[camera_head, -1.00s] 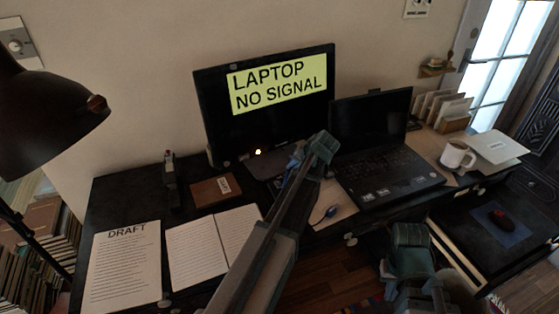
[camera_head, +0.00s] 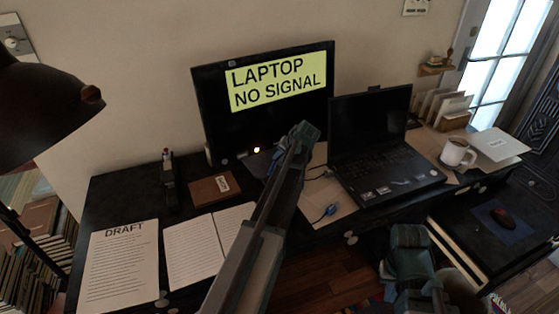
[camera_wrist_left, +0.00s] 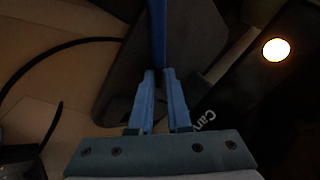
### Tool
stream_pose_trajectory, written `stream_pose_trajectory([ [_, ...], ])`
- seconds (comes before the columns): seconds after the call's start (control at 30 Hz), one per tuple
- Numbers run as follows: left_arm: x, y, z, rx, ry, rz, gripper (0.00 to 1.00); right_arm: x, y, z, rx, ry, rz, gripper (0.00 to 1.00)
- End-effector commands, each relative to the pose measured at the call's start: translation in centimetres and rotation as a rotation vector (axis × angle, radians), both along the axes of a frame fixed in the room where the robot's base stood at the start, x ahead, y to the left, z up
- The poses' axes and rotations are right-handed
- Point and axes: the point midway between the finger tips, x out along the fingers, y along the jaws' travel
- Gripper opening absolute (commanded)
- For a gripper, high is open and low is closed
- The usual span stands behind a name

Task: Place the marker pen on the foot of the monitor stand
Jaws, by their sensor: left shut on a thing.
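The marker pen (camera_wrist_left: 158,28) is a blue stick between the fingertips of my left gripper (camera_wrist_left: 159,76) in the left wrist view. The gripper is shut on it, and the pen points away from the wrist. The foot of the monitor stand (camera_head: 257,163) is a dark flat plate below the monitor (camera_head: 215,110). In the left wrist view the dark grey foot (camera_wrist_left: 185,62) lies behind and below the pen. I cannot tell whether they touch. In the head view my left gripper (camera_head: 276,160) is over the foot's right side. My right wrist (camera_head: 410,240) is low at right; its fingers are hidden.
A laptop (camera_head: 385,170) stands right of the foot. A brown box (camera_head: 212,189), open notebook (camera_head: 210,240) and draft sheet (camera_head: 122,262) lie at left. A small blue object (camera_head: 329,210) and cable are on the tan surface. A mug (camera_head: 457,154) stands at right.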

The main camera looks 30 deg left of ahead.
Motion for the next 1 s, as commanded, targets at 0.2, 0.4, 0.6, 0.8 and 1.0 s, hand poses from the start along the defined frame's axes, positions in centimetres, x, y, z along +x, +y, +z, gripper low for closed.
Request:
stream_pose_trajectory([
  [0.2, -0.1, 0.0, 0.1, -0.003, 0.001, 0.003, 0.3, 0.0, 0.0, 0.1, 0.0, 0.0, 0.0, 0.0],
  [0.4, -0.1, -0.1, 0.0, -0.004, 0.001, 0.003, 0.45, 0.0, 0.0, 0.1, 0.0, 0.0, 0.0, 0.0],
  [0.6, -0.1, -0.2, 0.0, -0.006, 0.001, 0.003, 0.45, 0.0, 0.0, 0.1, 0.0, 0.0, 0.0, 0.0],
  [0.8, -0.2, -0.4, 0.3, -0.008, 0.001, 0.001, 0.45, 0.0, 0.0, 0.4, 0.0, 0.0, 0.0, 0.0],
  [1.0, -0.6, -1.2, 1.8, -0.006, 0.001, 0.001, 0.45, 0.0, 0.0, 1.9, 0.0, 0.0, 0.0, 0.0],
])
